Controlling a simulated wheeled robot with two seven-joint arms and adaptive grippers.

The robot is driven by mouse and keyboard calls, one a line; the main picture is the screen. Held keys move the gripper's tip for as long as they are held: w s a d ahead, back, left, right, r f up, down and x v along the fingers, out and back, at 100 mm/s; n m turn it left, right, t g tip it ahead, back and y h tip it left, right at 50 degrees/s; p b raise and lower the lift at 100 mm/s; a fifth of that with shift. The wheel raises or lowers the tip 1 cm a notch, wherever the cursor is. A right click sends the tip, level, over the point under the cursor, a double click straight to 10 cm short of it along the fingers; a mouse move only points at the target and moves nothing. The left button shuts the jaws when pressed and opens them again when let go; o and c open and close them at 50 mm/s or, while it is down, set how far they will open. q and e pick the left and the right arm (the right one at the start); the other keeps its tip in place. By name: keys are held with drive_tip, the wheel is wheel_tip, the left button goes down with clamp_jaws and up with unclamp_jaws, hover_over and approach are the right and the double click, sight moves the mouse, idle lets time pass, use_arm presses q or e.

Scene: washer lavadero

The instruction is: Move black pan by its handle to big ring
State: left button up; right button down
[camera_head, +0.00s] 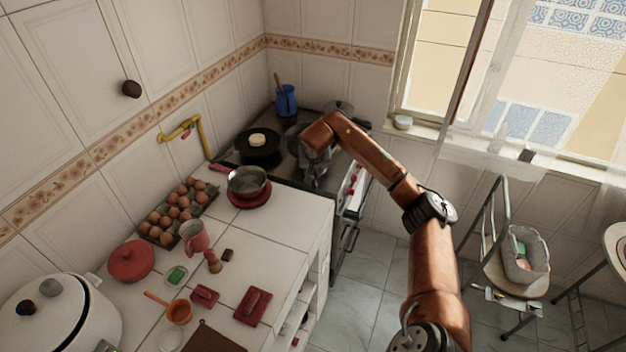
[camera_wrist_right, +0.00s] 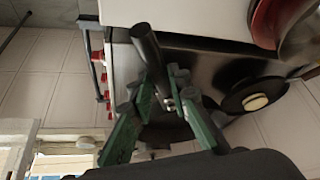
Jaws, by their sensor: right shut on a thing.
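My right gripper (camera_head: 314,172) is over the stove in the head view. In the right wrist view its green fingers (camera_wrist_right: 165,105) are closed around a black handle (camera_wrist_right: 147,45). A dark pan body, partly hidden by the fingers, shows beyond them (camera_wrist_right: 165,137); in the head view it is mostly hidden behind my gripper. Another black pan (camera_head: 258,158), with a pale yellow piece in it, sits at the stove's left and also shows in the wrist view (camera_wrist_right: 240,103). A round disc (camera_head: 338,106) lies at the back right; I cannot tell whether it is the big ring. My left gripper is not in view.
A grey pan (camera_head: 246,180) with a red handle rests on a red round base beside the stove. A blue pot (camera_head: 287,100) stands at the stove's back. Eggs (camera_head: 170,215), a pink mug (camera_head: 194,237) and a red lidded pot (camera_head: 131,261) crowd the counter.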

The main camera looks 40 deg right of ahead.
drive_tip(key=shift+s+a+f+x, duration=0.1)
drive_tip(key=shift+s+a+x, duration=0.05)
drive_tip(key=shift+x, duration=0.85)
drive_tip(key=shift+s+a+f+x, duration=0.1)
drive_tip(key=shift+s+x, duration=0.05)
drive_tip(key=shift+x, duration=0.85)
drive_tip(key=c, duration=1.8)
unclamp_jaws()
drive_tip(key=shift+s, duration=0.1)
drive_tip(key=v, duration=1.2)
drive_tip(key=shift+a, duration=0.1)
